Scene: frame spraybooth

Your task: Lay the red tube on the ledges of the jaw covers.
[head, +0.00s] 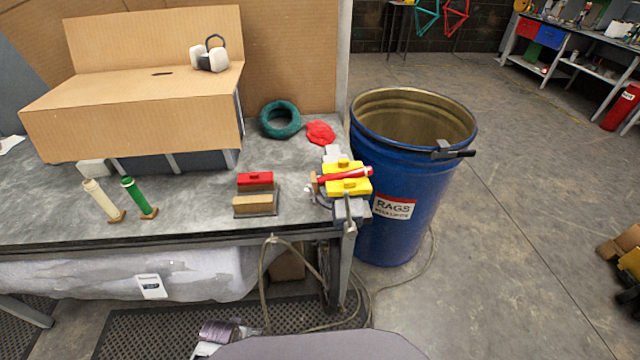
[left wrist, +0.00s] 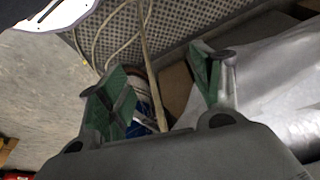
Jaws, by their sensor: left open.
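The red tube (head: 345,174) lies across the yellow jaw covers (head: 348,187) on the vise (head: 352,211) at the bench's right front corner. It is slightly slanted, its right end higher in the picture and reaching the covers' right edge. I cannot tell whether it rests fully on both ledges. Nothing is gripping it. My left gripper (left wrist: 160,85) shows only in the left wrist view, its green-padded fingers apart, with no tube between them. Behind them are a cable, matting and grey sheeting. My right gripper is in neither view.
A blue rag drum (head: 390,235) stands right of the vise.

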